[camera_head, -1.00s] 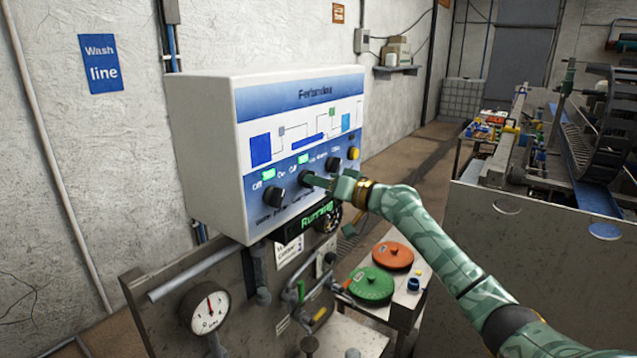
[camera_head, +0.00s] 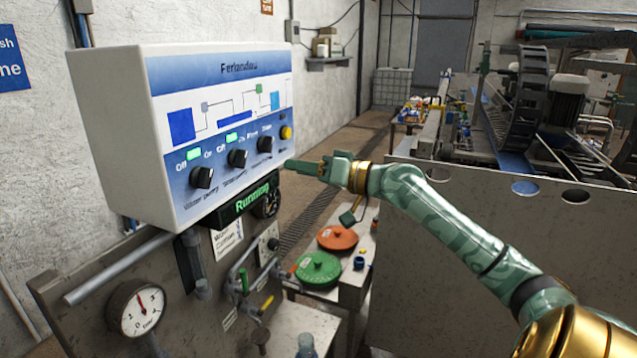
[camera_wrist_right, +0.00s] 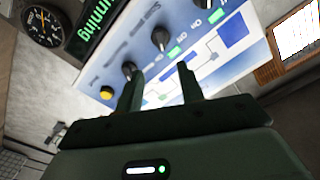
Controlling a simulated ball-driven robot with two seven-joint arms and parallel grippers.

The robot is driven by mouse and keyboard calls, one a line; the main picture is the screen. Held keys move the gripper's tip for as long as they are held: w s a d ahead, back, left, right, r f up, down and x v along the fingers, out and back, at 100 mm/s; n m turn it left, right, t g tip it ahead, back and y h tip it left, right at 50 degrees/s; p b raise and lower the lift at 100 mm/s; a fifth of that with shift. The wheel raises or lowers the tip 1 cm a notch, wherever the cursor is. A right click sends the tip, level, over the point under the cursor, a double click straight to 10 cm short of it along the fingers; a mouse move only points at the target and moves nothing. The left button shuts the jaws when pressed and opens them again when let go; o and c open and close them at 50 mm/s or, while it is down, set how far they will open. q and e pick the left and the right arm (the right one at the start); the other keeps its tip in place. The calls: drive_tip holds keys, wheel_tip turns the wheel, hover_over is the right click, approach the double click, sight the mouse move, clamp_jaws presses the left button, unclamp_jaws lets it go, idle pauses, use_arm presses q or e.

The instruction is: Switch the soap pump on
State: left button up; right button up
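The white and blue control panel (camera_head: 110,130) hangs at the left in the head view. It has three black knobs in a row: a left knob (camera_head: 201,178), a middle knob (camera_head: 237,158) and a right knob (camera_head: 265,144). Green lights glow above the left and middle knobs. The labels are too blurred to tell the soap pump switch surely. My right gripper (camera_head: 290,168) is in front of the panel's right end, apart from the knobs. The right wrist view shows its fingers (camera_wrist_right: 160,88) spread and empty, with the right knob (camera_wrist_right: 128,70) beyond one fingertip. My left gripper is out of view.
A yellow button (camera_head: 286,132) is right of the knobs. A "Running" display (camera_head: 243,203) and a round dial hang below the panel. Lower down are pipes, a pressure gauge (camera_head: 140,308) and green and orange lids. A large metal machine wall (camera_head: 470,260) stands at the right.

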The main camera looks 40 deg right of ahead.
drive_tip(key=v, duration=0.3)
drive_tip(key=shift+s+d+b, duration=0.1)
drive_tip(key=shift+s+b, duration=0.1)
drive_tip(key=shift+b, duration=0.2)
